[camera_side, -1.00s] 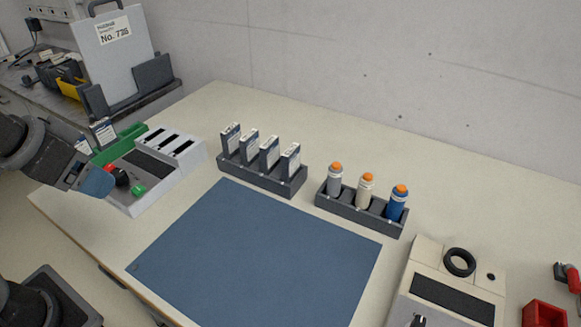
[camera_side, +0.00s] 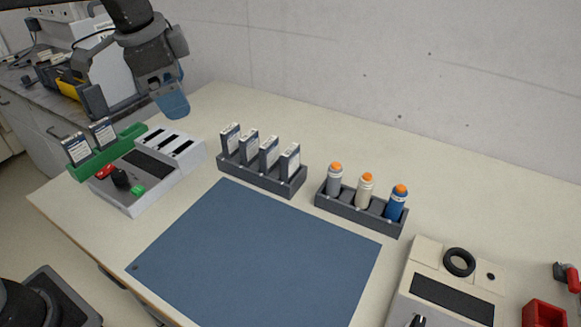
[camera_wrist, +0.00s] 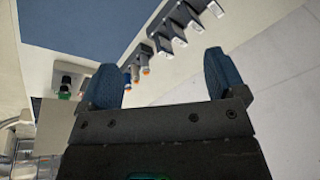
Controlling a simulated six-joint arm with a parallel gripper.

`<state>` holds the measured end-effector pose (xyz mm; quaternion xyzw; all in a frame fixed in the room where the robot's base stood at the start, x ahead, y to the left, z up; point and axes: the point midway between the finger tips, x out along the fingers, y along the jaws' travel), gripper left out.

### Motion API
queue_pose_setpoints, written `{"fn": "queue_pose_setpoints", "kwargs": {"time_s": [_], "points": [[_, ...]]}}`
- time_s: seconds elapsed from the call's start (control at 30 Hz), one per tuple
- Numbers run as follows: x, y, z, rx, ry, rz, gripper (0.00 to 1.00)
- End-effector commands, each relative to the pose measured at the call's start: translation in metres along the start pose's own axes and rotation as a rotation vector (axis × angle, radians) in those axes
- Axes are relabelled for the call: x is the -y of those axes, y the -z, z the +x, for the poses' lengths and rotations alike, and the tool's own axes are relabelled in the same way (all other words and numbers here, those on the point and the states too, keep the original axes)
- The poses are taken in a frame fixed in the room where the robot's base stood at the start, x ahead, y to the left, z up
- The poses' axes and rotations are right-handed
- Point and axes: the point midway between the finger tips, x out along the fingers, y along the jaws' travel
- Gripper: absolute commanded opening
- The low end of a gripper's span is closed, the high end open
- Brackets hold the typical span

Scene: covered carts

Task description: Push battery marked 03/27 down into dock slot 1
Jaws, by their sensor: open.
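The dock (camera_side: 193,155) is a light grey unit at the left of the table, with dark slots (camera_side: 168,140) in its raised back part. I see no battery standing up out of them, and cannot read slot numbers. Two batteries with white labels (camera_side: 78,149) (camera_side: 103,132) stand in a green tray (camera_side: 130,140) left of the dock. Several more batteries (camera_side: 268,153) stand in a dark rack (camera_side: 262,179). The labels are too small to tell which is 03/27. My gripper (camera_side: 172,105) is above and behind the dock; in the wrist view (camera_wrist: 162,72) its blue fingers are apart with nothing between them.
A second dark rack (camera_side: 356,214) holds three orange-capped bottles (camera_side: 366,190). A blue mat (camera_side: 255,255) covers the table front, clear. A beige device (camera_side: 455,290) and a red bin (camera_side: 543,315) are at right. A grey wall bounds the back.

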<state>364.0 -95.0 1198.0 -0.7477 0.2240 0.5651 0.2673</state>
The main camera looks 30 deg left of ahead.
Motion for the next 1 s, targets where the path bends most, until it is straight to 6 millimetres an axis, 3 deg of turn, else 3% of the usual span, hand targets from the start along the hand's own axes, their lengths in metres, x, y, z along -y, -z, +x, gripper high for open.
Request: {"fn": "queue_pose_setpoints", "kwargs": {"time_s": [0.1, 0.3, 0.5, 0.7, 0.87, 1.0], "points": [[0.013, 0.046, 0.018, 0.045, -0.046, 0.187, 0.89], [0.021, 0.111, 0.062, 0.103, -0.129, 0.497, 0.89], [0.016, 0.151, 0.107, 0.136, -0.202, 0.741, 0.89], [0.012, 0.164, 0.128, 0.144, -0.233, 0.845, 0.89], [0.009, 0.160, 0.147, 0.148, -0.239, 0.853, 0.89], [0.004, 0.154, 0.175, 0.147, -0.238, 0.852, 0.89]]}}
